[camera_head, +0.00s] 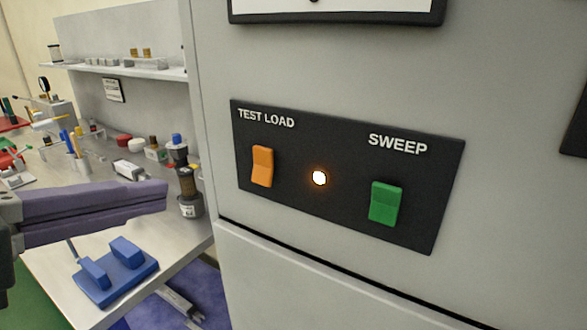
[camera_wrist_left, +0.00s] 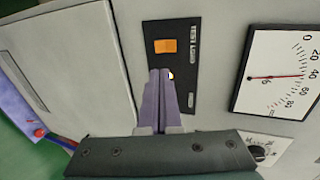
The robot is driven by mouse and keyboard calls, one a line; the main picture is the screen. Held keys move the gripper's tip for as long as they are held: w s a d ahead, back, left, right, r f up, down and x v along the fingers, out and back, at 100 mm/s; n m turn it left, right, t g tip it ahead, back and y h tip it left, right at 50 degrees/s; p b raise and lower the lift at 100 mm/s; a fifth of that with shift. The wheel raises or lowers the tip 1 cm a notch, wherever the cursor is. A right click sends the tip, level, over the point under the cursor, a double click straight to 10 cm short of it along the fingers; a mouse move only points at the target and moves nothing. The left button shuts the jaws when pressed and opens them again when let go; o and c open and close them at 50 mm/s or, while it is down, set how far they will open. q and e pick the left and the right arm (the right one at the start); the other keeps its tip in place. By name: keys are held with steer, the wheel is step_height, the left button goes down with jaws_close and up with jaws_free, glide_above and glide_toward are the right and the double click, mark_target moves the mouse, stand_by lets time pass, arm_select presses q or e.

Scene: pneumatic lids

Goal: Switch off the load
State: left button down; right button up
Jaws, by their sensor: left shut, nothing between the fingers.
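A black panel (camera_head: 300,200) on a grey cabinet carries an orange rocker switch (camera_head: 262,166) under the words TEST LOAD and a green rocker switch (camera_head: 386,203) under SWEEP. Between them a small lamp (camera_head: 319,177) glows. My left gripper (camera_head: 165,196) comes in from the left with purple fingers shut and empty, left of the panel in the head view. In the left wrist view the shut fingertips (camera_wrist_left: 160,72) appear over the panel, just below the orange switch (camera_wrist_left: 165,46). I cannot tell their gap to the panel. The green switch is hidden there. My right gripper is out of view.
A workbench (camera_head: 185,248) at the left holds a blue block fixture (camera_head: 118,272), a dark cylinder (camera_head: 188,190) and several small tools. A dial gauge (camera_wrist_left: 280,75) sits on the cabinet. The cabinet front around the panel is clear.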

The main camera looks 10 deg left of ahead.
mark_target(260, 177)
arm_select(q)
steer(key=p+x, duration=0.1)
steer(key=x, duration=1.2)
steer(key=shift+w+d+p, duration=0.1)
steer(key=shift+p, duration=0.2)
steer(key=shift+f, duration=0.1)
steer(key=shift+f, duration=0.15)
steer(key=b, duration=0.1)
steer(key=f+b, duration=0.1)
steer(key=b, duration=0.1)
steer(key=shift+w+t, duration=0.2)
steer(key=shift+t, duration=0.2)
steer(key=shift+r+p, duration=0.35)
steer(key=shift+p, duration=0.1)
steer(key=shift+r, duration=0.1)
